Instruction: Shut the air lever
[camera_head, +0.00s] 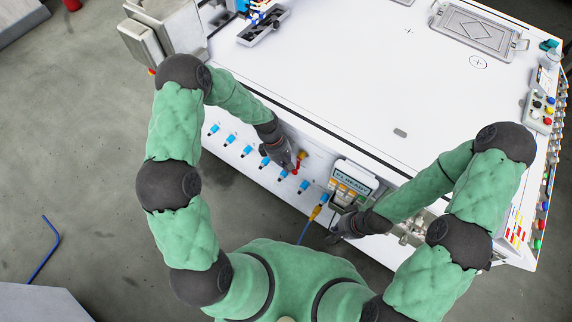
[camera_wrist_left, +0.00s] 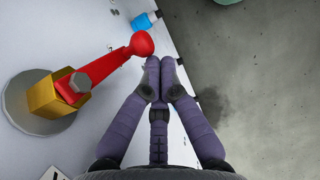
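The air lever (camera_wrist_left: 100,68) is a red handle with a round red knob, fixed to a brass body on a grey round base. In the left wrist view it slants from the brass body at left up to the knob at upper middle. In the head view the lever (camera_head: 297,168) sits on the bench's front panel. My left gripper (camera_wrist_left: 160,66) has its fingertips together with nothing between them, close beside the knob; I cannot tell whether they touch. It also shows in the head view (camera_head: 288,164). My right gripper (camera_head: 338,234) is dark and small by the panel; its fingers are unclear.
Several blue fittings (camera_head: 247,150) line the front panel. A display box (camera_head: 352,183) and a yellow connector with a blue cable (camera_head: 316,211) are right of the lever. The white bench top (camera_head: 350,80) is mostly clear.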

